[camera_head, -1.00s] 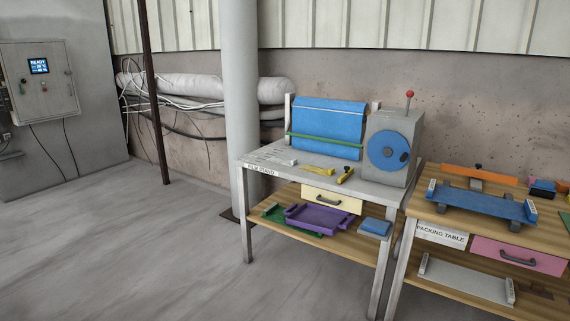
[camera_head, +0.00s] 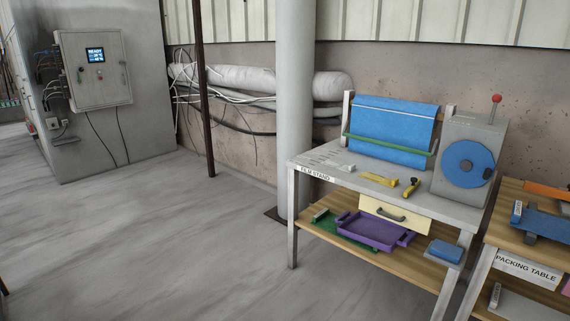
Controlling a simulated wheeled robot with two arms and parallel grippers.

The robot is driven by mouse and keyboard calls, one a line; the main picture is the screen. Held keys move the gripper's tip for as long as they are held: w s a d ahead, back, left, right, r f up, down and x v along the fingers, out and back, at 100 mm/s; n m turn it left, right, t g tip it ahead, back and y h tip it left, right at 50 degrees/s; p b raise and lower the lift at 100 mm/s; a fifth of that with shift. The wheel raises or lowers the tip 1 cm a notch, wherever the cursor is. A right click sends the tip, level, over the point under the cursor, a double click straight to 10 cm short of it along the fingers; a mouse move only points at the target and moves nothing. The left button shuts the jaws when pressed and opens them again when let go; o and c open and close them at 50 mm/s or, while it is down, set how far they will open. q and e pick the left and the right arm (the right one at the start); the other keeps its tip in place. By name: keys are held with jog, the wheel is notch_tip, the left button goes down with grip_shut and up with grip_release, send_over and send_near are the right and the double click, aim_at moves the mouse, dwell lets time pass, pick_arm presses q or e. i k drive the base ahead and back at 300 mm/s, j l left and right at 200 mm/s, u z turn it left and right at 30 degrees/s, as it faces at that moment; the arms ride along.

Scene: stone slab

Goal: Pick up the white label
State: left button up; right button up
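I cannot tell which thing is the white label. A small whitish piece (camera_head: 346,168) lies on top of the film stand (camera_head: 455,208), left of a yellow tool (camera_head: 379,179). A white sign reading "FILM STAND" (camera_head: 314,174) is on the front edge of that stand. A white sign reading "PACKING TABLE" (camera_head: 526,270) is on the table at the right. A small white tag (camera_head: 517,212) shows at the end of a blue tray (camera_head: 542,222) there. Neither of my grippers is in view.
The film stand holds a blue film roll (camera_head: 392,130), a grey machine with a blue disc (camera_head: 468,164), and a purple tray (camera_head: 374,231) on its lower shelf. A column (camera_head: 294,100) stands behind. The grey floor (camera_head: 150,250) at left and front is clear.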

aim_at(348, 169)
jog(key=i+j, duration=0.15)
jog(key=i, duration=0.5)
jog(key=i+j+u, duration=0.1)
jog(key=i, duration=0.6)
jog(key=i+j, duration=0.15)
jog(key=i, duration=0.5)
